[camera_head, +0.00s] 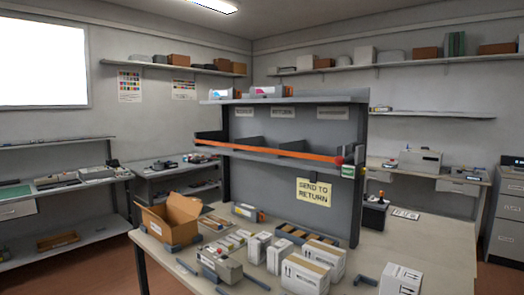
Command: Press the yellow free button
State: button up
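I cannot make out a yellow free button for certain in the head view. A red round knob (339,160) sits at the right end of an orange bar (270,151) across the shelf rack. A small white and green box (348,171) is just below the knob. A yellow sign reading "SEND TO RETURN" (314,192) hangs on the rack's grey panel. A grey device (221,267) stands at the table's front, its details too small to read. My gripper is not in view.
The table (440,255) holds an open cardboard box (172,217), several white cartons (305,272), and a striped tray (306,236). A black device (374,214) stands right of the rack (290,160). The table's right part is mostly clear.

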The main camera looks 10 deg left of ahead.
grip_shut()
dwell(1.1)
